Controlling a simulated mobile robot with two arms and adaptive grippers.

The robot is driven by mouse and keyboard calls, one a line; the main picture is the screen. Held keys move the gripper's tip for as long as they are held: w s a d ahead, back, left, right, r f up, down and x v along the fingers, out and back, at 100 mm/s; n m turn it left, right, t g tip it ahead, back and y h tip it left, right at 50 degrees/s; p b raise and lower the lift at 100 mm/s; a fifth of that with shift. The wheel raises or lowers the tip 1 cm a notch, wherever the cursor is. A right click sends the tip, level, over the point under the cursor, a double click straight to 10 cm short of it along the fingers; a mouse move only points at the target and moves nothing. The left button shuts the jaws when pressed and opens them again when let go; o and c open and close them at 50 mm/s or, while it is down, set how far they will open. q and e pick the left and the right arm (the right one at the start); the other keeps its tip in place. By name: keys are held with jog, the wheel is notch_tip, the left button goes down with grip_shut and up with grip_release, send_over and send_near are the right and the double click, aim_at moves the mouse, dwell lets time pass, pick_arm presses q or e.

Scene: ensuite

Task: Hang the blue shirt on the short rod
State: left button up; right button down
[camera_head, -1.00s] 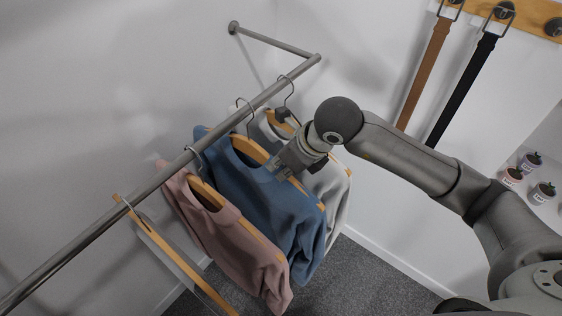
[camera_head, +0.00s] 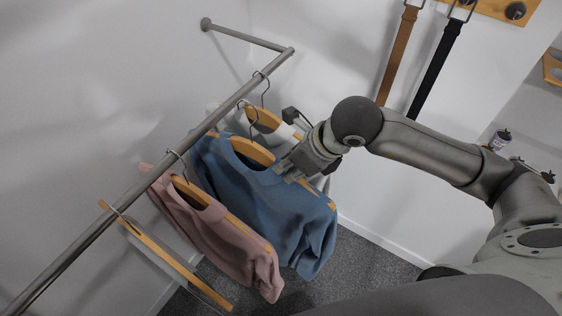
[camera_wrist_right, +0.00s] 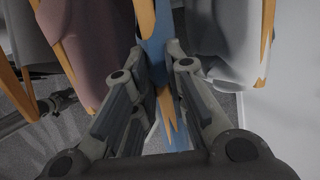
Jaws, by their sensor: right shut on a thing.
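The blue shirt (camera_head: 265,200) is on a wooden hanger with a metal hook (camera_head: 254,122), between a pink shirt (camera_head: 225,238) and a whitish shirt. My right gripper (camera_head: 287,172) is shut on the blue shirt's hanger at its right shoulder. In the right wrist view the fingers (camera_wrist_right: 160,62) stand either side of the blue cloth and wood. The hook's top is close to the metal rail (camera_head: 140,186); I cannot tell if it is still over it. No separate short rod can be made out. My left gripper is out of view.
The whitish shirt (camera_wrist_right: 222,50) hangs close on the far side. An empty wooden hanger (camera_head: 165,255) hangs nearer. A wall bracket (camera_head: 245,36) joins the rail's far end. Brown (camera_head: 397,55) and black (camera_head: 436,70) belts hang on the right wall. Small bottles (camera_head: 500,139) stand at right.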

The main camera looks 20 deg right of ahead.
jog(key=shift+s+d+b, duration=0.6)
jog(key=shift+s+d, duration=0.25)
jog(key=shift+s, duration=0.25)
jog(key=shift+s+d+b, duration=0.6)
jog(key=shift+s+d, duration=0.2)
jog(key=shift+s, duration=0.25)
jog(key=shift+s+d+r+p, duration=0.15)
jog(key=shift+s+r+p, duration=0.05)
jog(key=shift+p, duration=0.25)
jog(key=s+d+p, duration=0.1)
jog(key=p, duration=0.2)
jog(key=shift+s, duration=0.1)
jog(key=shift+s+d+f+p, duration=0.1)
jog(key=shift+s+d+p, duration=0.25)
jog(key=shift+p, duration=0.45)
jog(key=shift+s, duration=0.1)
